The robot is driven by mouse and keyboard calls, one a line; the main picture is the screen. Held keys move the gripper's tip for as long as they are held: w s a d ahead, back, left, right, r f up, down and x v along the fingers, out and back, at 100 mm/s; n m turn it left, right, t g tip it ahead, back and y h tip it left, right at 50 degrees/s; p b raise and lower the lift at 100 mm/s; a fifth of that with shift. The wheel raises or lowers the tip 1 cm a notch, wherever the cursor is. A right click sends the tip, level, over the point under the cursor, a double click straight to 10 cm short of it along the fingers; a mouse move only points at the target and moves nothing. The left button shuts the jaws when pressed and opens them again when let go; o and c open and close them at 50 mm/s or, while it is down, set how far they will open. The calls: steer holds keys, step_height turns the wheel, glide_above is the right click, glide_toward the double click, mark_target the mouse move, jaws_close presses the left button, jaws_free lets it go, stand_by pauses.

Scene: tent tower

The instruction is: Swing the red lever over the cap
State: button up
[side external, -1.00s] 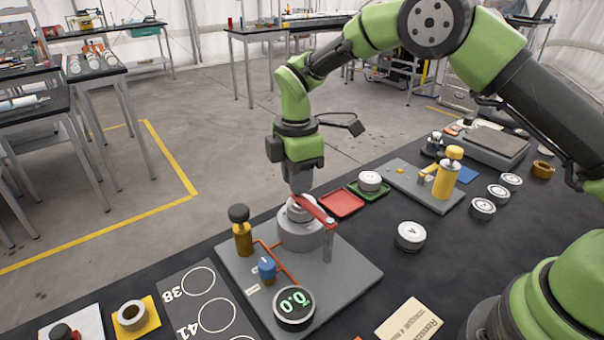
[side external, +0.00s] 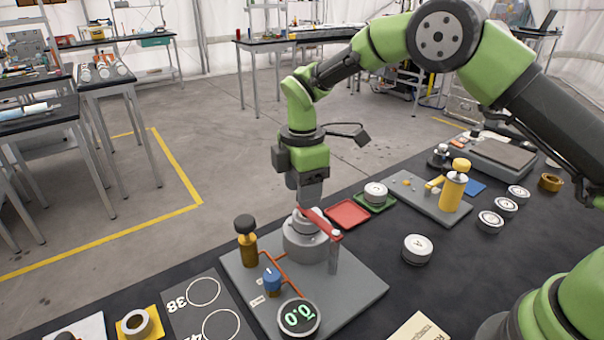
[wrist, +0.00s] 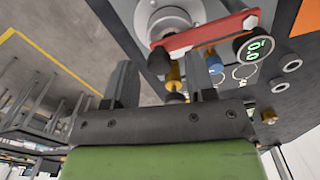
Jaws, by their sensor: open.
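The red lever (side external: 322,223) runs from a grey post at its right end across the near side of the white and grey cap (side external: 296,224). The cap sits on a round grey base on the grey plate (side external: 350,285). In the wrist view, the lever (wrist: 205,33) crosses the lower edge of the cap (wrist: 172,20), with a dark knob at its left end. My gripper (side external: 309,203) points down just above the lever's free end and partly hides it.
A brass post with a black knob (side external: 246,240), a blue valve (side external: 271,280) and a round gauge (side external: 299,317) share the plate. A red tray (side external: 347,213) lies behind it. A white puck (side external: 418,249) stands to the right, with bare black table around it.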

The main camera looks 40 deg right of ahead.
step_height(320, 180, up, 10)
steer(key=shift+f, duration=0.2)
steer(key=s+d+r+m+t+y, duration=0.1)
steer(key=s+d+r+m+t, duration=0.25)
steer(key=s+r+m, duration=0.65)
steer(key=s+d+m+t+y, duration=0.1)
steer(key=s+d+m+t, duration=0.1)
steer(key=s+m, duration=0.7)
steer(key=s+t, duration=0.1)
steer(key=s, duration=0.5)
steer(key=shift+s+d+f+m+t, duration=0.25)
steer(key=shift+s+d+m+t, duration=0.05)
steer(key=shift+d+t, duration=0.05)
